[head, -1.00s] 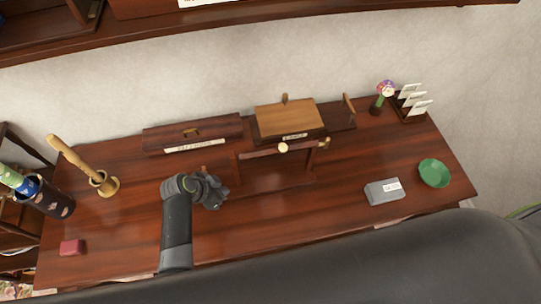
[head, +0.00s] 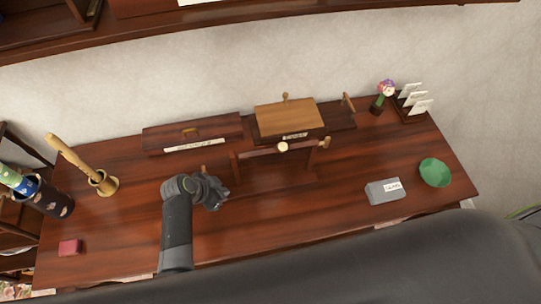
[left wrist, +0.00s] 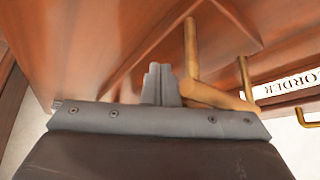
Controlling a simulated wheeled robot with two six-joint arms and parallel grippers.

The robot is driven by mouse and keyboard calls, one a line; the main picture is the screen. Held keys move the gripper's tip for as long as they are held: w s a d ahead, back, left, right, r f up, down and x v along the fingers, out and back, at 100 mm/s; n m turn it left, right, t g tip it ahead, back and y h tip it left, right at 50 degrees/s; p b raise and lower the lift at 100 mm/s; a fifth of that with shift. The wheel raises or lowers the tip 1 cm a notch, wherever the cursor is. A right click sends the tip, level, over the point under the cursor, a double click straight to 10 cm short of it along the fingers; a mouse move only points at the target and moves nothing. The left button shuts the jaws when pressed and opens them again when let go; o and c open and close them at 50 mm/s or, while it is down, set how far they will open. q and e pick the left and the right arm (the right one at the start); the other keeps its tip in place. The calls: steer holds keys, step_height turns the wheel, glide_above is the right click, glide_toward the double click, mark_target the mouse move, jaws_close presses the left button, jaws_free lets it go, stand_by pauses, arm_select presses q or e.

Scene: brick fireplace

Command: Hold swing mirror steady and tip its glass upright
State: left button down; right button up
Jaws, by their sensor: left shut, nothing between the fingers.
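The swing mirror (head: 243,171) stands on the middle of the desk, a dark wood frame with a pale round knob (head: 283,146) on its top rail and a brass-coloured knob (head: 325,142) at its right side. Its glass is hard to make out, and I cannot tell its tilt. My left gripper (head: 222,192) is just left of the mirror, shut and empty. In the left wrist view its fingers (left wrist: 160,84) are together, close beside a brass-coloured piece (left wrist: 215,96); whether they touch it I cannot tell. My right gripper is not in view.
Behind the mirror are a labelled dark box (head: 194,134) and a light wooden lid (head: 288,117). A grey box (head: 385,191) and green bowl (head: 435,172) lie right. A mortar with pestle (head: 103,183) and red block (head: 69,247) stand left. The front of the desk is clear.

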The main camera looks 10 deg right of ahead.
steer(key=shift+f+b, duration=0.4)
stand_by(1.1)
